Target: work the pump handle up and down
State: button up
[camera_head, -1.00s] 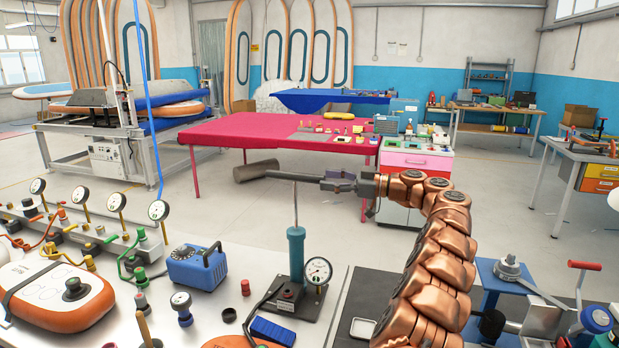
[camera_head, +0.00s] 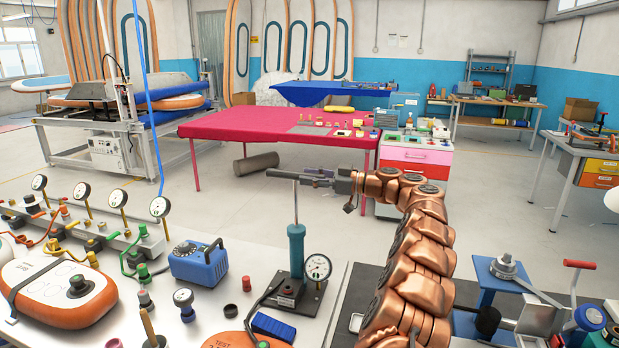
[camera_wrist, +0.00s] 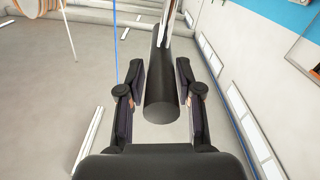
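The pump (camera_head: 296,258) stands upright on the near bench, with a teal barrel and a dark base. Its thin rod rises out of the barrel to a grey, bar-shaped pump handle (camera_head: 281,174). In the wrist view the dark handle (camera_wrist: 160,104) lies lengthwise between the two fingers of my gripper (camera_wrist: 160,70). The far end of the handle is hard to make out there.
A round gauge (camera_head: 317,267) is beside the barrel. A blue box (camera_head: 199,264) and an orange board piece (camera_head: 62,290) lie to the left. A blue clamp stand (camera_head: 497,290) is at right. A red table (camera_head: 270,132) and a grey roll (camera_head: 256,162) are beyond.

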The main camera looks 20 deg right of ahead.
grip_shut()
jog(key=shift+f, duration=0.1)
dwell(0.3)
